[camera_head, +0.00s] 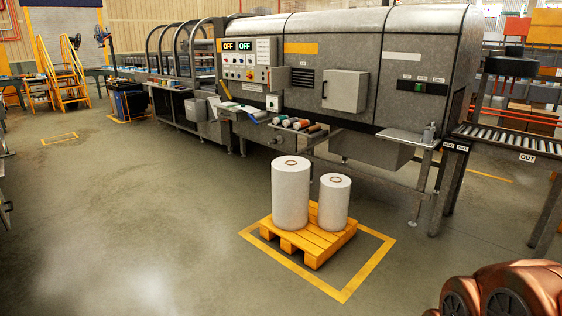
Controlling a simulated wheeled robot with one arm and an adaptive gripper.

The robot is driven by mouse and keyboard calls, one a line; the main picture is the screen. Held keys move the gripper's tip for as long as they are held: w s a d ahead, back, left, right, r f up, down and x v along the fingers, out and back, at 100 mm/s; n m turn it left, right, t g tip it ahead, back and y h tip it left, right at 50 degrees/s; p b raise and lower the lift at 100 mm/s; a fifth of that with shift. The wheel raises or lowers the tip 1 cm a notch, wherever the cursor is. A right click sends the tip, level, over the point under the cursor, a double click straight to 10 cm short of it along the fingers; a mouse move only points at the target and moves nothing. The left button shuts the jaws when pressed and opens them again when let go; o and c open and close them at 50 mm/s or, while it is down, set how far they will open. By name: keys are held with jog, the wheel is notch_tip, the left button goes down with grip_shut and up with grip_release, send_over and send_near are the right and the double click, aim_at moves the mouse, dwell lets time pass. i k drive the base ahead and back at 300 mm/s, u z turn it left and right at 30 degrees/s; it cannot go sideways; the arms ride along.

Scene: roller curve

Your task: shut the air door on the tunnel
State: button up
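The tunnel (360,55) is a long grey metal machine housing with a rounded top, across the upper middle of the head view. A dark slatted vent (304,78) is in its front face. A small grey panel (280,79) stands out from the face just left of this vent, leaving the slats uncovered; it looks like a door swung open. A larger grey box (346,91) with a dark handle on its left side sits to the right of the vent. No label names the air door. My gripper is not in view; copper-coloured parts of mine fill the lower right corner.
A yellow pallet (318,246) with two white rolls (291,195) stands in front of the tunnel inside a yellow floor outline. A side shelf (405,138) juts out at the tunnel's right end, beside a roller conveyor (510,140). The floor (150,210) at left is clear.

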aim_at(280, 76)
jog(key=u, duration=0.85)
jog(key=i, duration=1.7)
jog(key=u, duration=0.85)
jog(key=i, duration=3.4)
jog(key=z, duration=0.4)
jog(key=i, duration=1.6)
jog(key=z, duration=1.9)
jog(key=i, duration=1.1)
jog(key=z, duration=0.7)
jog(key=k, duration=0.6)
jog(key=u, duration=0.7)
jog(key=i, duration=0.6)
jog(key=u, duration=0.5)
